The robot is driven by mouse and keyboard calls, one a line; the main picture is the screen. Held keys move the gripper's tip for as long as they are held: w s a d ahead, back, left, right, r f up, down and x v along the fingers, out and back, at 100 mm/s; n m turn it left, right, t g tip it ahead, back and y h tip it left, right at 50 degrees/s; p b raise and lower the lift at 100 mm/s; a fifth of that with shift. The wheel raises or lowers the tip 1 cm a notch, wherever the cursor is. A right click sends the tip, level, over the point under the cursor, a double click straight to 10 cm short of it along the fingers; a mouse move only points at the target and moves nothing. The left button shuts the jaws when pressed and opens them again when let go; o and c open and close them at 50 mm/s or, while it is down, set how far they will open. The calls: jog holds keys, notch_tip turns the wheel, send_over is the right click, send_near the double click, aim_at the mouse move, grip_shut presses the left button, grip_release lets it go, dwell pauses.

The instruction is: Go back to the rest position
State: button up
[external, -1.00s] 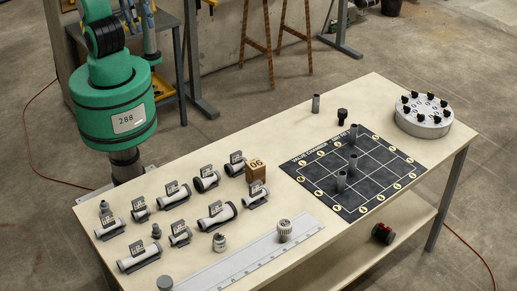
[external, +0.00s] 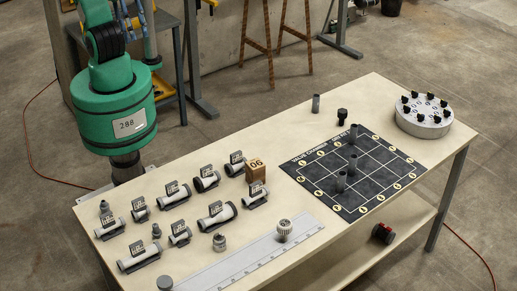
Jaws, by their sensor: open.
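My green arm, marked 288, stands at the upper left behind the workbench (external: 310,243), and its upper part runs out of the top of the picture. My gripper cannot be made out in the external view. The bench holds a black grid board (external: 372,191) with several upright grey pipe pieces on it. Several white pipe sections with tags, such as one pipe section (external: 217,218), lie in cradles at the left.
A wooden block marked 06 (external: 256,172), a long ruler (external: 232,265) and a knurled cap (external: 284,229) are on the bench. A round white turntable (external: 423,123) with black knobs stands at the right end. A small red and black part (external: 383,233) lies on the lower shelf.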

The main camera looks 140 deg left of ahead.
notch_tip(320, 180, down, 7)
jog(key=b, duration=0.6)
jog(key=shift+f, duration=0.15)
